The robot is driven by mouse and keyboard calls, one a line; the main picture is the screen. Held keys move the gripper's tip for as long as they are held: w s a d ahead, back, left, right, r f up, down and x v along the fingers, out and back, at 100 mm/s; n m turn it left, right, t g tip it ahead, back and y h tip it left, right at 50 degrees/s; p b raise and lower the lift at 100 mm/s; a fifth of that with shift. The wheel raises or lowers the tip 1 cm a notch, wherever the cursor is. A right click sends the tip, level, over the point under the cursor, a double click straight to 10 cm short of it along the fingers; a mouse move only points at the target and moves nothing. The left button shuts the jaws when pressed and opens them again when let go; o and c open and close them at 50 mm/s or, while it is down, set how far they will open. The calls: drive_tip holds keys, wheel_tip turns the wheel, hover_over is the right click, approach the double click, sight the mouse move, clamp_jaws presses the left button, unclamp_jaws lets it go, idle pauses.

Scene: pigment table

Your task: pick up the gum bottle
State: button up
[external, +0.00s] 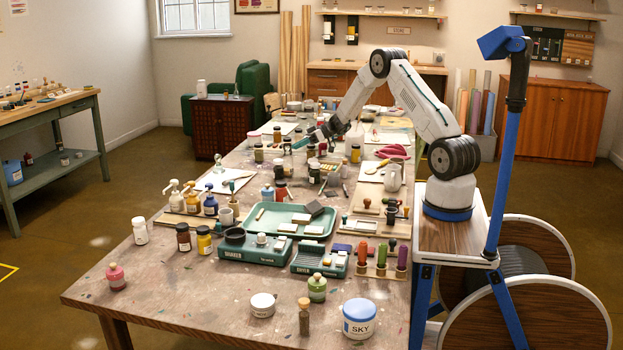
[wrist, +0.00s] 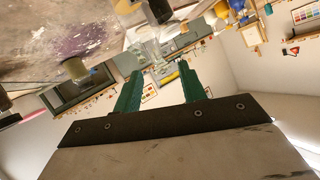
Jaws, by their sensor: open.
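My gripper (external: 303,142) reaches out low over the middle of the long work table, among small jars and bottles. In the wrist view its two green fingers (wrist: 158,70) are apart with nothing held between them. A clear glass vessel (wrist: 146,46) shows just beyond the fingertips, beside a dark-topped bottle (wrist: 159,10). No readable label marks a gum bottle, so I cannot tell which bottle it is.
The work table (external: 190,290) is crowded around the gripper. Pump bottles (external: 193,200), a green tray (external: 262,222) and a stamp rack (external: 380,262) stand nearer the camera. A SKY tub (external: 358,322) is at the front.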

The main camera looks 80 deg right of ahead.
sight(289, 152)
drive_tip(key=w+a+f+n, duration=0.1)
drive_tip(key=w, duration=0.1)
drive_tip(key=w+a+f+n, duration=0.1)
drive_tip(key=w, duration=0.1)
drive_tip(key=w+a+f+n, duration=0.1)
drive_tip(key=w+f, duration=0.1)
drive_tip(key=shift+w+a+n, duration=0.15)
drive_tip(key=shift+a+n, duration=0.05)
drive_tip(key=shift+n, duration=0.2)
drive_tip(key=shift+r, duration=0.1)
clamp_jaws()
